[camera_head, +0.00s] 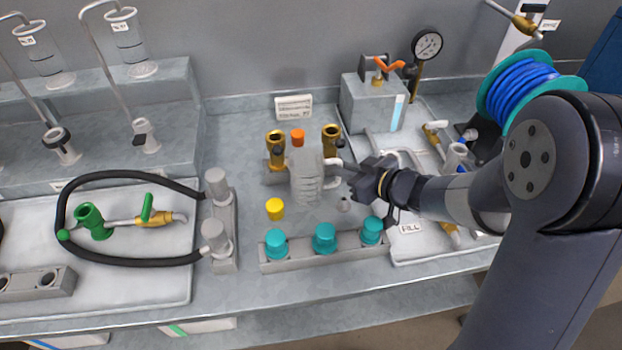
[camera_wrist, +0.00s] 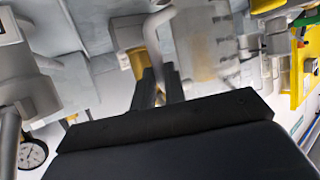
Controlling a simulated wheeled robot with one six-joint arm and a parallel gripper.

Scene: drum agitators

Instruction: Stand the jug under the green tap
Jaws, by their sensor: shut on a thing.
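The jug (camera_head: 306,178) is a pale grey, ribbed, see-through vessel near the middle of the bench. Its white handle (camera_head: 332,175) points right, towards my gripper (camera_head: 352,172). My gripper is shut on the handle. In the wrist view the two dark fingers (camera_wrist: 159,86) close on the white handle (camera_wrist: 152,36), with the jug body (camera_wrist: 200,42) beside it. The jug looks upright; I cannot tell if its base touches the bench. The green tap (camera_head: 148,210), a green lever on a brass body, lies well to the left over a pale tray. No jug is under it.
A black hose (camera_head: 130,176) loops around the green tap. Grey posts (camera_head: 217,188) stand between tap and jug. A rail of teal caps (camera_head: 325,238) and a yellow cap (camera_head: 275,208) lie in front; brass fittings (camera_head: 276,150) stand behind. A grey box (camera_head: 372,105) with an orange tap is back right.

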